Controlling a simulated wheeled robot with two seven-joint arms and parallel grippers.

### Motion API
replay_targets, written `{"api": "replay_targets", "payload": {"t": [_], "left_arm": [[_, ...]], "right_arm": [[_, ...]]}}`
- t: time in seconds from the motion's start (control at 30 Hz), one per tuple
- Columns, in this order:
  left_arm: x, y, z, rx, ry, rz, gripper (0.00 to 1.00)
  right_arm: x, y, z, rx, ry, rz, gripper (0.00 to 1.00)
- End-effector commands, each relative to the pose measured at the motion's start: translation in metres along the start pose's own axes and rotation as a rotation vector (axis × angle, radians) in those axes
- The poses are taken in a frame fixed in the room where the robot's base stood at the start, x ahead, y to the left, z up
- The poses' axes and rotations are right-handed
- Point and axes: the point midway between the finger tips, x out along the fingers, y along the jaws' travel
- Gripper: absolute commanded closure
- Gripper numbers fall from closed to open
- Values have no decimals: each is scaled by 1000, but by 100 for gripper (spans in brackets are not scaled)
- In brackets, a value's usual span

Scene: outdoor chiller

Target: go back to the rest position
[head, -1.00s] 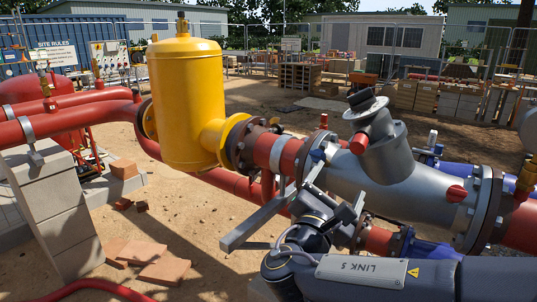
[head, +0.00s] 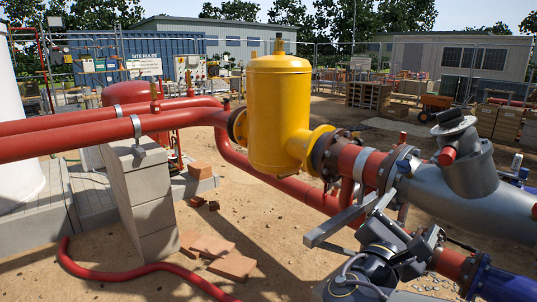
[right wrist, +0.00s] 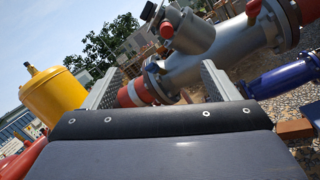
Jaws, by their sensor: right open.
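My right gripper (head: 345,220) is at the lower right of the head view, in front of the grey pipework. Its two fingers stand apart with nothing between them. In the right wrist view the open fingers (right wrist: 162,72) point toward a red-banded pipe joint and the grey strainer body (right wrist: 193,68), which show beyond them. I cannot tell the exact gap to the pipe. My left gripper is in neither view now.
A yellow vessel (head: 280,115) stands left of the gripper on the pipe line. Red pipes (head: 100,130) run left over a block pier (head: 142,200). Loose bricks (head: 233,264) and a red hose (head: 120,277) lie on the sandy ground. Fencing and cabins stand behind.

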Motion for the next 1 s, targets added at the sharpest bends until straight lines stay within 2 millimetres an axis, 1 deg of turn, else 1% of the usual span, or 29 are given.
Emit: {"api": "replay_targets", "payload": {"t": [0.17,0.37,0.47,0.57,0.67,0.7,0.77,0.8,0.87,0.9,0.93,0.97,1.0], "left_arm": [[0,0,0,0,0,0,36],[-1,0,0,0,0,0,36],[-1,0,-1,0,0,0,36],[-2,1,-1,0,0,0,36],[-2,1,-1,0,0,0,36],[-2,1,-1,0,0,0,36],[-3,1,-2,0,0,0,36],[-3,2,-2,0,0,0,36],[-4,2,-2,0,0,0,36],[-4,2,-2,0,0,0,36],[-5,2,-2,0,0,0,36],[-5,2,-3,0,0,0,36],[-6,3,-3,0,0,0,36]], "right_arm": [[4,-21,-4,27,46,-67,19],[7,-54,-11,78,118,-176,19],[6,-76,-16,118,165,-254,19],[2,-106,-23,177,226,-358,19],[-8,-139,-32,260,298,-489,19],[-14,-154,-36,301,329,-551,19],[-26,-176,-42,379,379,-656,19],[-38,-191,-48,442,414,-733,19],[-60,-214,-56,557,468,-872,19],[-78,-226,-62,654,504,-976,19],[-93,-234,-67,733,529,-1057,19],[-108,-240,-71,818,552,-1139,19],[-129,-244,-77,933,577,-1248,19]]}}
